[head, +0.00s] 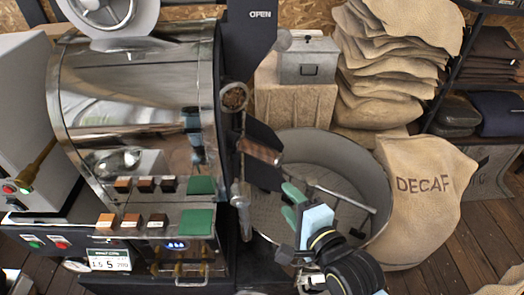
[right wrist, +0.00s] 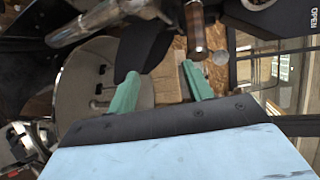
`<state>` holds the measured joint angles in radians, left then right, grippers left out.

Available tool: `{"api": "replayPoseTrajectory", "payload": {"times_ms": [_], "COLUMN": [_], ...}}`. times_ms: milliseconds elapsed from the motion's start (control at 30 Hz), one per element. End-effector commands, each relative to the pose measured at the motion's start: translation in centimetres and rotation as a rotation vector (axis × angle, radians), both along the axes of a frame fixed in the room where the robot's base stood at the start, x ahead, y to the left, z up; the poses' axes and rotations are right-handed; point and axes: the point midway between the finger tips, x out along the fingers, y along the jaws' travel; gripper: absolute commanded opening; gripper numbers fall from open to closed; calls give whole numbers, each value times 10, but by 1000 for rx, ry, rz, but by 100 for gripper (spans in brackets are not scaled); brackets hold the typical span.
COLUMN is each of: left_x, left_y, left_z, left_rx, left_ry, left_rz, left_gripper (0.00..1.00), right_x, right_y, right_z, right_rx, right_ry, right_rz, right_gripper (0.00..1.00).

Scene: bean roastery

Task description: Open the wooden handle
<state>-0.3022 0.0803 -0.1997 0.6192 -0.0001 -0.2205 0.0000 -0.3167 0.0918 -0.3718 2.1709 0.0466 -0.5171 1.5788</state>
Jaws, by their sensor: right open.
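The wooden handle (head: 262,153) is a short brown bar at the black chute on the right side of the shiny roaster drum. In the right wrist view the wooden handle (right wrist: 196,28) appears as a brown cylinder beyond the fingertips, nearer the right finger. My right gripper (head: 290,204) has green fingers and is open and empty, below and to the right of the handle, apart from it. Its spread fingers also show in the right wrist view (right wrist: 158,72). My left gripper is not in view.
The round cooling bin (head: 376,178) with a stirring arm lies behind and below my right gripper. The roaster drum (head: 135,85) stands at left. A DECAF sack (head: 425,215) leans right of the bin. A metal box (head: 308,62) and stacked sacks (head: 385,65) are behind.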

Motion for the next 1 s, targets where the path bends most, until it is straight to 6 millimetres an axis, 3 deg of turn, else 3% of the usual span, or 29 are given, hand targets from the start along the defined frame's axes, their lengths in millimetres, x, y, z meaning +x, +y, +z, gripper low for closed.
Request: {"api": "replayPoseTrajectory", "payload": {"times_ms": [33,100,233,367,800,1000], "left_x": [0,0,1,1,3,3], "left_y": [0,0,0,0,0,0], "left_z": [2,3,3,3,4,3], "left_rx": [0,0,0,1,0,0], "left_ry": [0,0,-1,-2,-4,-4], "left_rz": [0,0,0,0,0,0], "left_gripper": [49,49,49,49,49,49], "right_x": [-2,-5,-5,5,83,105], "right_y": [1,2,3,8,43,54], "right_z": [23,43,57,56,44,39], "right_rx": [56,113,159,162,158,159], "right_ry": [-18,-30,-38,-39,-41,-38], "right_rz": [-5,-11,-13,-13,-13,-13], "right_gripper": [51,51,51,51,51,51]}}
